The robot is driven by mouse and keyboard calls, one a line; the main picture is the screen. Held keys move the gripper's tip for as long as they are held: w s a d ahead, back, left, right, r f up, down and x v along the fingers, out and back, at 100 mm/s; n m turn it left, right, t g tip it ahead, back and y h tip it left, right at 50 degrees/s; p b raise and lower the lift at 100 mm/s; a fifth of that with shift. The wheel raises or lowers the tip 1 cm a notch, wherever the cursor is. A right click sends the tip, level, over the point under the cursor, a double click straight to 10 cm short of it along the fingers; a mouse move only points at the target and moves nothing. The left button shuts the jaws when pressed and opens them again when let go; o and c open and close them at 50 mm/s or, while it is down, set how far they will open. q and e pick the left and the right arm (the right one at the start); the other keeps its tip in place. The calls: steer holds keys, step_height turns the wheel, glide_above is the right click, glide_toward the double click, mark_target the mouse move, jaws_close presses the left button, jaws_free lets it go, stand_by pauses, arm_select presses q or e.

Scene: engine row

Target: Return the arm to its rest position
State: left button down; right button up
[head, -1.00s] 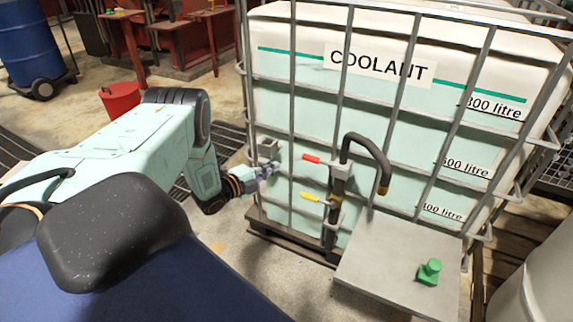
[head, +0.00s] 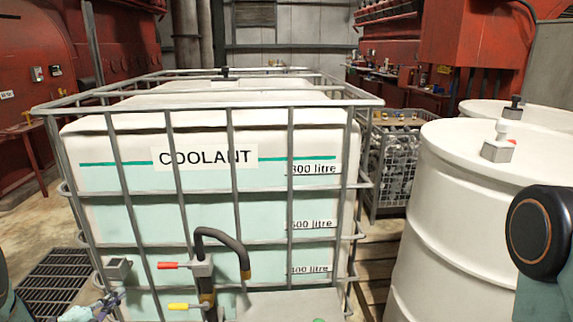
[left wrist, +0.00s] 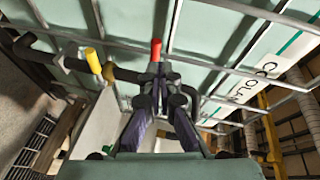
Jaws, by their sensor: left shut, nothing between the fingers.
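My left gripper (head: 105,304) shows at the lower left edge of the head view, in front of the coolant tank's cage. Its fingers are together and empty. In the left wrist view its two dark fingers (left wrist: 160,88) meet at the tips, in front of the tank's valve fittings. A red handle (left wrist: 156,49) shows just beyond the tips, and a yellow handle (left wrist: 93,60) is to their left. I cannot tell the exact gap to the red handle. Most of the left arm is out of the head view. My right gripper is not in view.
The caged coolant tank (head: 130,205) fills the middle, with a red handle (head: 174,265), yellow handle (head: 185,306) and black hose (head: 228,240) on its front. A grey box (head: 118,268) sits on the cage. White drums (head: 440,235) stand at right. A floor grate (head: 55,275) lies at left.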

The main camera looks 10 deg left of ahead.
arm_select(q)
steer(key=s+d+f+n+g+y, duration=0.2)
steer(key=s+d+f+n+g, duration=0.15)
steer(key=s+f+n, duration=0.4)
steer(key=s+d+f+n+g, duration=0.55)
steer(key=d+n, duration=0.25)
steer(key=d, duration=0.3)
steer(key=s+d+r+n+g, duration=0.1)
steer(key=s+d+r+g, duration=0.2)
steer(key=s+d, duration=0.4)
steer(key=s+d+r+g, duration=0.4)
steer(key=s+d, duration=0.4)
steer(key=s, duration=0.7)
steer(key=shift+n+h, duration=0.35)
steer(key=shift+h, duration=0.05)
